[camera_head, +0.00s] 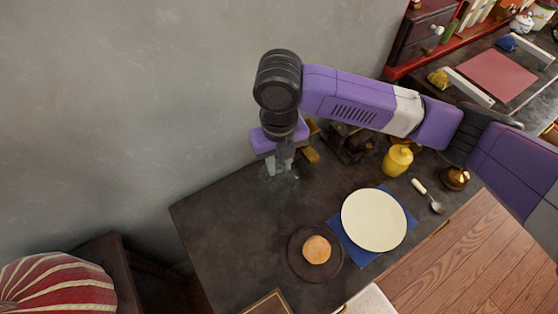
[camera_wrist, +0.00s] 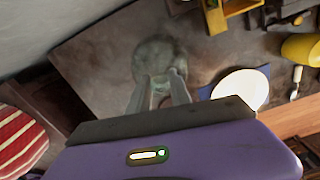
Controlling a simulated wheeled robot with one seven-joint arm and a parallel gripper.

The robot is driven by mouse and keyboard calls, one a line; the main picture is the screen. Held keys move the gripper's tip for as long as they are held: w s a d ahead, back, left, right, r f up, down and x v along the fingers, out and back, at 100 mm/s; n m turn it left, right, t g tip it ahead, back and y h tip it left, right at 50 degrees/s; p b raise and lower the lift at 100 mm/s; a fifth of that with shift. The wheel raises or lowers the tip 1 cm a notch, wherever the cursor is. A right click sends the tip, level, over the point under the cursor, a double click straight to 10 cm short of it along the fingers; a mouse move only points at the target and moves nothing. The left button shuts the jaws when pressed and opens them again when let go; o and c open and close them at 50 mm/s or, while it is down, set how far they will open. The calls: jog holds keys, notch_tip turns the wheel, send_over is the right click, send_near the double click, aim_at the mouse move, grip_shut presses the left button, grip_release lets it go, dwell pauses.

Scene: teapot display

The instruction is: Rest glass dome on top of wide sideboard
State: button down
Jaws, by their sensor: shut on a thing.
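The glass dome (camera_head: 277,188) is a clear, faint shape below my gripper (camera_head: 279,163) in the head view, near the back left of the dark sideboard (camera_head: 215,222). In the wrist view the dome (camera_wrist: 160,58) shows as a pale see-through round shape, with my gripper (camera_wrist: 160,92) shut on its upper part. The dome looks upright over the dark top of the sideboard (camera_wrist: 95,62). I cannot tell whether its base touches the surface.
A white plate (camera_head: 374,220) on a blue napkin and a bun (camera_head: 317,249) on a dark dish stand to the right and front. A yellow jar (camera_head: 397,160), a spoon (camera_head: 428,196) and dark items stand to the right. The sideboard's left end is bare; a wall rises behind.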

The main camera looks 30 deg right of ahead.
jog(key=shift+f+b, duration=0.45)
jog(key=shift+f, duration=0.1)
dwell(0.5)
jog(key=c, duration=0.6)
grip_release()
jog(key=shift+r, duration=0.1)
jog(key=shift+r+p, duration=2.25)
jog(key=shift+r, duration=0.7)
